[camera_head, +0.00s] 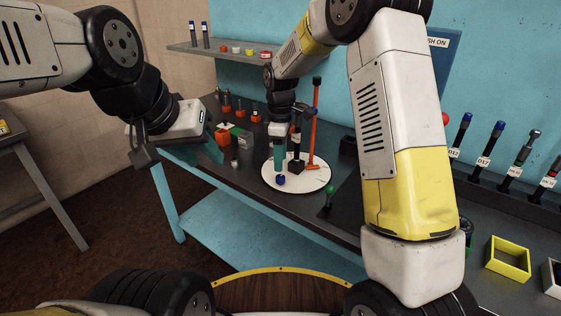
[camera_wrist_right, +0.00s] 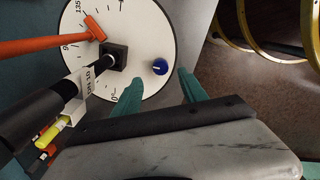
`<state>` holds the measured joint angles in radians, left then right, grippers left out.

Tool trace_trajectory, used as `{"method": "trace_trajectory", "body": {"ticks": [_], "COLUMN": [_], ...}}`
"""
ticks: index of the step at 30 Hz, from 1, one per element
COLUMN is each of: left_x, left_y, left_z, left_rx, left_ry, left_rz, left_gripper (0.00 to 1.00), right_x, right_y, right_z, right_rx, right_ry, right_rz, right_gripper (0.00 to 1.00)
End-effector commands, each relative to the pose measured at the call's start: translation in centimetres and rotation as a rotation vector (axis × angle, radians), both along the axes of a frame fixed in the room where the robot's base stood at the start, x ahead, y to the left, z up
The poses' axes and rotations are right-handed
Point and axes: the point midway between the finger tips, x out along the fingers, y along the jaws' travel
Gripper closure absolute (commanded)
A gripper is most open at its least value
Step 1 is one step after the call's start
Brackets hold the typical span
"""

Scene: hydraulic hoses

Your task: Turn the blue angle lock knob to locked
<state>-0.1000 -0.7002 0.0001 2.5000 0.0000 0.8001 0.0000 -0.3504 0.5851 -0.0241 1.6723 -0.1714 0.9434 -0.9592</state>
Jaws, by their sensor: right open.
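The blue angle lock knob (camera_head: 281,180) sits on a round white angle dial (camera_head: 315,180) on the bench. In the right wrist view the knob (camera_wrist_right: 160,66) shows a small white mark on its top, beside a black block at the dial's middle. My right gripper (camera_head: 278,167) is above the dial, close to the knob. Its two teal fingers (camera_wrist_right: 158,82) are apart and empty, with the knob just beyond the gap between their tips; contact does not show. My left gripper (camera_head: 206,150) is over the bench's left end, away from the dial; its finger gap is unclear.
An orange upright post (camera_head: 315,120) and a black fitting stand on the dial, close to my right gripper. A green-topped lever (camera_head: 329,195) is to the right of the dial. Orange blocks (camera_head: 239,114) stand behind. A yellow bin (camera_head: 507,259) is at the right.

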Motion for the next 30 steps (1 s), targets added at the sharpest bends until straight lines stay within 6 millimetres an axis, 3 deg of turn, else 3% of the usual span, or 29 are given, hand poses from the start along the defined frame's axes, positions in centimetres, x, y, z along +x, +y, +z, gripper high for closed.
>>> {"method": "trace_trajectory", "body": {"ticks": [10, 22, 30], "left_x": [0.0, 0.0, 0.0], "left_y": [0.0, 0.0, 0.0], "left_z": [0.0, 0.0, 0.0], "left_rx": [0.0, 0.0, 0.0], "left_ry": [0.0, 0.0, 0.0], "left_rz": [0.0, 0.0, 0.0], "left_gripper": [0.64, 0.64, 0.64], "right_x": [-0.1, -0.1, -0.1], "right_y": [-0.1, 0.0, 0.0], "right_z": [-5.4, -6.4, -6.3], "right_rx": [-0.001, 0.0, 0.0], "right_ry": [0.003, 0.0, 0.0], "right_rz": [-0.002, -0.003, -0.003], "right_gripper": [0.5, 0.5, 1.0]}}
